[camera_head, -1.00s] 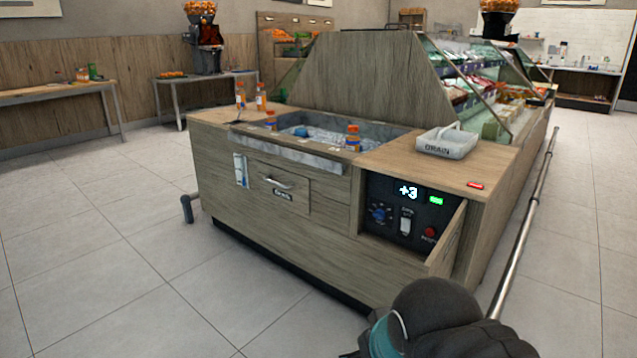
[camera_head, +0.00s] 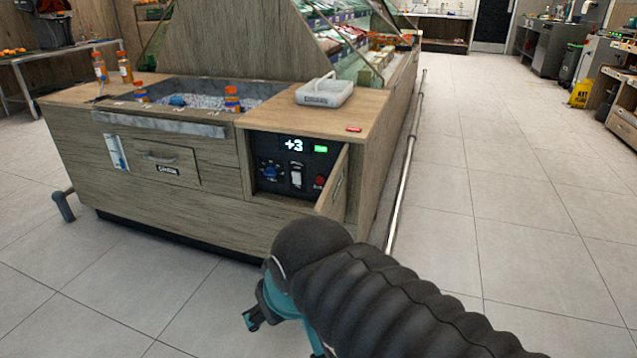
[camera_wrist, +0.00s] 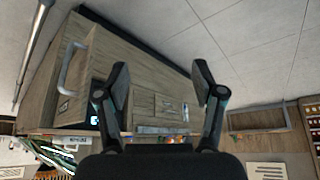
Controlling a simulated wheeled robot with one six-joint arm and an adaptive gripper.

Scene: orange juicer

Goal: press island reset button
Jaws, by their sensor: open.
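The red reset button (camera_head: 320,181) is at the lower right of a dark control panel (camera_head: 282,170) in the island's front, partly close behind the edge of an open wooden door (camera_head: 335,185). The panel also has a "+3" display, a green light, a blue knob and a white switch. My gripper (camera_wrist: 160,78) is open and empty, its two fingers apart in the wrist view. In the head view my arm hides most of it, in front of and below the panel. In the wrist view the island appears upside down beyond the fingers; the button cannot be made out.
A white basket (camera_head: 325,92) and a small red item (camera_head: 353,129) lie on the island top. Orange-capped bottles stand at the sink (camera_head: 205,92). A metal rail (camera_head: 403,170) runs along the island's right side. The tiled floor in front and right is clear.

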